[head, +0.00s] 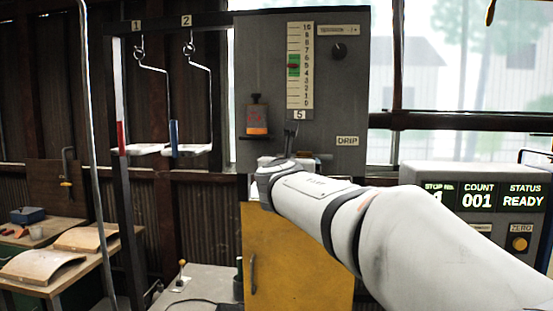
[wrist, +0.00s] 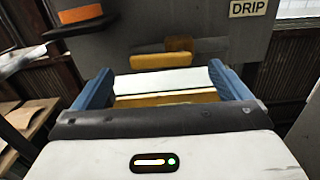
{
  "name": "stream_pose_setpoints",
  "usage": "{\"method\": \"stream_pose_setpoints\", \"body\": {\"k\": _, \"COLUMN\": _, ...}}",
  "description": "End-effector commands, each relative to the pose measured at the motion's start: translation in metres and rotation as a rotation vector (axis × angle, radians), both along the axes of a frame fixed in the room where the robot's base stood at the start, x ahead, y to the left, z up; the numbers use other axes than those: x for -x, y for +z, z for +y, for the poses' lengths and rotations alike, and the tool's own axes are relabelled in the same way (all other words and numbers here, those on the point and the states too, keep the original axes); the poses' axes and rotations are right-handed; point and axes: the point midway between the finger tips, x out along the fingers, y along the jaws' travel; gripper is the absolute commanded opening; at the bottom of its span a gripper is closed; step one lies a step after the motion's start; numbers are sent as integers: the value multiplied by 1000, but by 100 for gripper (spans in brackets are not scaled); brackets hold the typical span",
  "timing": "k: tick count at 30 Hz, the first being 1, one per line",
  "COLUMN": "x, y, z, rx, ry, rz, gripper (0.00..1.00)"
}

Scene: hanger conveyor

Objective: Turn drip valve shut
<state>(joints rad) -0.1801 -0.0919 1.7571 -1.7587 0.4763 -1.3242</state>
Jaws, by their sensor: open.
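The grey panel (head: 262,60) carries a DRIP label (head: 347,141), which also shows at the top right of the wrist view (wrist: 247,8). In the wrist view a yellow-brown handle (wrist: 155,61), which I take for the drip valve, lies roughly level under a short upright block of like colour. My gripper (wrist: 161,70) is open, with its blue fingers on either side of the handle's line. The handle appears just beyond the fingertips, and I cannot tell whether anything touches. In the head view my arm hides the valve and most of the gripper.
An orange bottle (head: 257,122) stands on a small shelf left of the valve. A yellow cabinet (head: 285,265) is below the panel. A display box (head: 480,222) stands at the right.

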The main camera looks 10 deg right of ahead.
Motion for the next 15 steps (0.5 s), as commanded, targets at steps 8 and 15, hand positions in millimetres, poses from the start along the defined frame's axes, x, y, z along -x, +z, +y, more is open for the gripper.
{"method": "stream_pose_setpoints", "body": {"k": 8, "x": -38, "y": 0, "z": -11, "rx": -2, "ry": -1, "rz": 1, "gripper": 96}}
{"method": "stream_pose_setpoints", "body": {"k": 15, "x": -45, "y": 0, "z": -14, "rx": -4, "ry": 0, "rz": 0, "gripper": 96}}
